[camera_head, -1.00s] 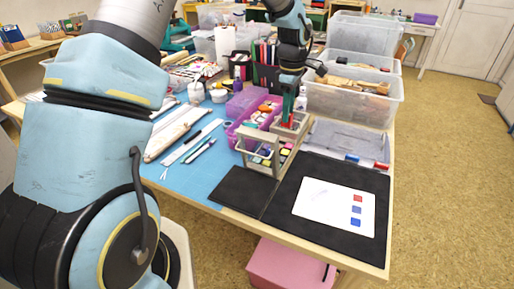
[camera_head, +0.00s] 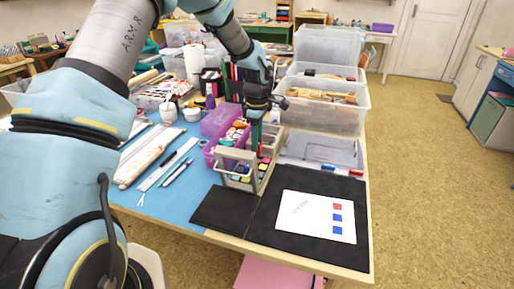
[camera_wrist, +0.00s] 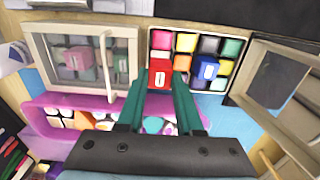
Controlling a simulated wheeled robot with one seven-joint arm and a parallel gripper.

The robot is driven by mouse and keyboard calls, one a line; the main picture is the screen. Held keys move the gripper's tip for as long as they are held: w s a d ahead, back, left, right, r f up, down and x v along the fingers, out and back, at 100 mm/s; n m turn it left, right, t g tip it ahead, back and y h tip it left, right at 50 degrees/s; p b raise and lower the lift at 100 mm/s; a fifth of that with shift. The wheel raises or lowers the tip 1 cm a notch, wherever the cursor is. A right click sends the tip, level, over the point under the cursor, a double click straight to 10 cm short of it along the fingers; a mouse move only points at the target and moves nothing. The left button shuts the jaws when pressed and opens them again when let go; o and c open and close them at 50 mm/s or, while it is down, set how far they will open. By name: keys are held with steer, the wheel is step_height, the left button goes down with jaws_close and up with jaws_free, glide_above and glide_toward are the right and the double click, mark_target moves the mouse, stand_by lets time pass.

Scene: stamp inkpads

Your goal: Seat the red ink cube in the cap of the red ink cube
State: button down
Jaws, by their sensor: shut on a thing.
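My gripper (camera_wrist: 160,88) has two teal fingers closed on a red ink cube (camera_wrist: 160,72) with a white mark on its face. The cube is over the near row of a small tray (camera_wrist: 237,97) of coloured ink cubes. I cannot tell whether it touches the tray. In the head view my gripper (camera_head: 256,148) points down behind the grey frame of the ink case. A small red piece (camera_head: 357,173) lies at the back edge of the black mat; I cannot tell whether it is the cap.
A blue cube (camera_wrist: 207,72) stands right of the red one. A grey-framed clear lid (camera_wrist: 36,60) is at left. A purple box (camera_wrist: 40,103) is close below. In the head view, a white card (camera_head: 300,220) lies on the black mat (camera_head: 266,240), with bare mat around it.

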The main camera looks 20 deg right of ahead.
steer(key=shift+f+p, duration=0.35)
steer(key=shift+f, duration=1.3)
steer(key=shift+f, duration=0.25)
steer(key=c, duration=0.6)
jaws_free()
steer(key=shift+r, duration=0.1)
steer(key=shift+o, duration=0.2)
steer(key=r+b, duration=0.1)
steer(key=r, duration=0.2)
steer(key=r+b, duration=0.1)
steer(key=r, duration=0.3)
steer(key=r+b, duration=0.1)
steer(key=r, duration=0.2)
steer(key=shift+w+a+r, duration=0.1)
steer(key=shift+a+r, duration=0.15)
steer(key=shift+r, duration=0.15)
